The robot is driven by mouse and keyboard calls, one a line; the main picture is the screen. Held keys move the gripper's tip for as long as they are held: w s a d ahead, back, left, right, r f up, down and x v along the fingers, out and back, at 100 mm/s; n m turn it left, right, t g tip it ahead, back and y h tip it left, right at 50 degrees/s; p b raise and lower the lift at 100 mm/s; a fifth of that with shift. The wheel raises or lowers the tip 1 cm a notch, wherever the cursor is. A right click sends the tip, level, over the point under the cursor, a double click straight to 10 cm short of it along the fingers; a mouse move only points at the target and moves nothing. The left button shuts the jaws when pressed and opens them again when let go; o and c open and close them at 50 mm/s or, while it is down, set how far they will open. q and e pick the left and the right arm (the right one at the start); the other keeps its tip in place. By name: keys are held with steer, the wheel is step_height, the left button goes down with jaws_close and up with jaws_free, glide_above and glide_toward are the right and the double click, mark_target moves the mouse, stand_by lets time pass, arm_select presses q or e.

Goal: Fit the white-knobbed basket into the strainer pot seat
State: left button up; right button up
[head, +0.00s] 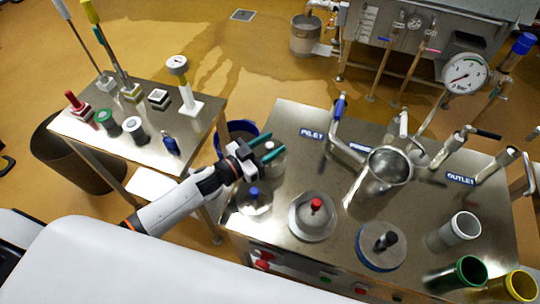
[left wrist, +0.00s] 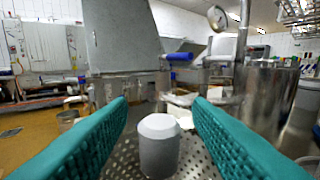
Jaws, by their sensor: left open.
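The white-knobbed basket (head: 274,168) stands on the left edge of the steel bench. In the left wrist view its pale knob (left wrist: 159,148) rises from a perforated metal top. My left gripper (head: 266,148) is open at the basket, with its teal fingers on either side of the knob; gaps show between knob and fingers. The steel strainer pot (head: 389,168) stands further right on the bench, open at the top; it seems to show at the right of the left wrist view (left wrist: 270,95). The inside of its seat is not clear. My right gripper is not in view.
Blue-knobbed (head: 254,200), red-knobbed (head: 312,222) and black-knobbed (head: 382,252) pieces stand along the bench's near side. Pipes with a blue-handled valve (head: 339,107) rise behind. Cups (head: 462,228) stand at the right. A side table (head: 200,122) holds several tools.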

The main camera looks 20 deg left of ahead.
arm_select(q)
steer(key=shift+c, duration=0.5)
jaws_close()
